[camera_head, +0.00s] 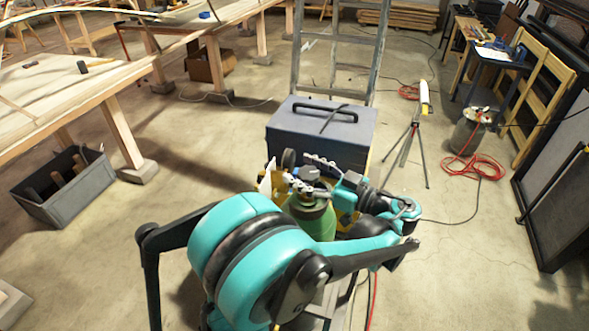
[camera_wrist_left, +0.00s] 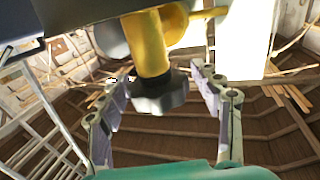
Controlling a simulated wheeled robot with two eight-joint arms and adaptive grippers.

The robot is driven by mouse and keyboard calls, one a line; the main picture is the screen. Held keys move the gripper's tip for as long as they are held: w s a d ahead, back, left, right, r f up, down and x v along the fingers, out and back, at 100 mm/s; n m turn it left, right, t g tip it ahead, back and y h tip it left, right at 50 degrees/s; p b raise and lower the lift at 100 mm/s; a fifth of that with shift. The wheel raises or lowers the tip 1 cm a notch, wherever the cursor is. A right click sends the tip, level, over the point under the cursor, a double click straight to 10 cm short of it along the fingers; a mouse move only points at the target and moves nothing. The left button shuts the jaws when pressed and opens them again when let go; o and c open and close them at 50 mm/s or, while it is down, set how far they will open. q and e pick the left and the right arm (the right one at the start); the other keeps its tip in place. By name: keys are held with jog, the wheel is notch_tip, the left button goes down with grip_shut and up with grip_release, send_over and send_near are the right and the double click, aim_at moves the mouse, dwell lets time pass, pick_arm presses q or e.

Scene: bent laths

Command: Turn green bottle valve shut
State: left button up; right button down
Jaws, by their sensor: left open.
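The green bottle (camera_head: 316,219) stands upright at the centre of the head view, partly hidden by my teal arm. Its dark valve knob (camera_head: 310,172) is on top. In the left wrist view the dark lobed knob (camera_wrist_left: 160,98) sits on a yellow valve body (camera_wrist_left: 150,45). My left gripper (camera_head: 298,167) reaches in from the right side of the bottle. Its two grey fingers are open, one on each side of the knob. In the left wrist view the gripper (camera_wrist_left: 163,78) shows gaps between both fingers and the knob. My right gripper is not in view.
A dark grey toolbox (camera_head: 320,132) stands just behind the bottle, with a ladder (camera_head: 338,45) behind it. A tripod (camera_head: 413,140) and a tank (camera_head: 468,132) with a red hose are at right. A grey crate (camera_head: 65,187) is at left. Floor at right front is clear.

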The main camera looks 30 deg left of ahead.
pick_arm(q)
jog(key=shift+a, duration=1.15)
jog(key=shift+c, duration=0.3)
jog(key=c, duration=1.2)
jog(key=shift+c, duration=0.4)
